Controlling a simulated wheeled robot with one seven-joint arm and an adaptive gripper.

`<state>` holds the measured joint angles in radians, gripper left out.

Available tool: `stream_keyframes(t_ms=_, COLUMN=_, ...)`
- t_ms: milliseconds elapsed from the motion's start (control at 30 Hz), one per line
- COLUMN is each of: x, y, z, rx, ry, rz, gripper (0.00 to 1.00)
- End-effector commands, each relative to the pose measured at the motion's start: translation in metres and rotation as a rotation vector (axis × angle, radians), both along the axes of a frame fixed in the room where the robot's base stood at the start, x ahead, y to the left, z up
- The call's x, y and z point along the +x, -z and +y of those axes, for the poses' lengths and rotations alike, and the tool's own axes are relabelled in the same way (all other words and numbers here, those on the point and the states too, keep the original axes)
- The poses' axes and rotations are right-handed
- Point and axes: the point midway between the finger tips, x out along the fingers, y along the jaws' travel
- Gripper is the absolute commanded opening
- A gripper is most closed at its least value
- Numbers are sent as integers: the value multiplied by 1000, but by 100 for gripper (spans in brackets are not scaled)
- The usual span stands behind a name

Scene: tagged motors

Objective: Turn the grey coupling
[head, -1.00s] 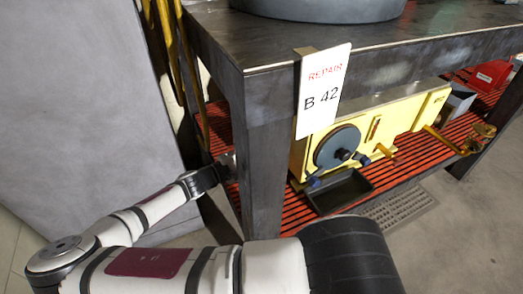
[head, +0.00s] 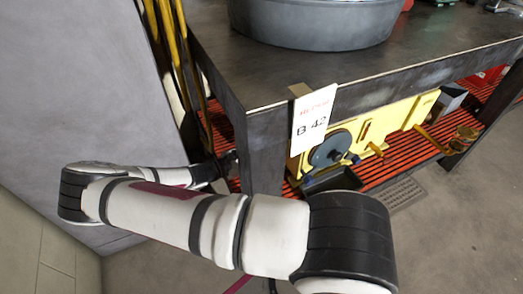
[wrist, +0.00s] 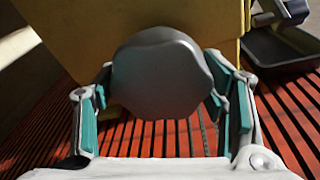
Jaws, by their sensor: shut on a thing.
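The grey coupling (wrist: 165,75) is a smooth, rounded, lobed knob on the end of a yellow motor housing (wrist: 95,25) in the wrist view. My gripper (wrist: 160,97) has its teal-padded fingers on either side of the coupling and is shut on it. In the head view the yellow housing (head: 408,114) sits on the shelf under the bench, and the bench leg hides the coupling and my fingers.
A steel bench (head: 262,75) with a thick leg (head: 262,150) stands close beside my arm. A tag (head: 313,118) reading B 42 hangs from its edge. A dark tray (wrist: 285,48) lies by the housing on the red slatted shelf (wrist: 150,138). Yellow bars (head: 170,45) stand at the left.

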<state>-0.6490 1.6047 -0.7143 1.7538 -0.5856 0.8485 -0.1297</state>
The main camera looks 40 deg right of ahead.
Motion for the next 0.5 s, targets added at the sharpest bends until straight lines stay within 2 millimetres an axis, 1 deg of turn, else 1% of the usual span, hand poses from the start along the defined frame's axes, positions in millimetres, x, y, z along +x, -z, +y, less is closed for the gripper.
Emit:
stream_keyframes(t_ms=200, x=-1, y=0, z=0, rx=19, ry=3, rz=66, gripper=37)
stream_keyframes(t_ms=500, x=0, y=0, z=0, rx=25, ry=1, rz=89, gripper=37)
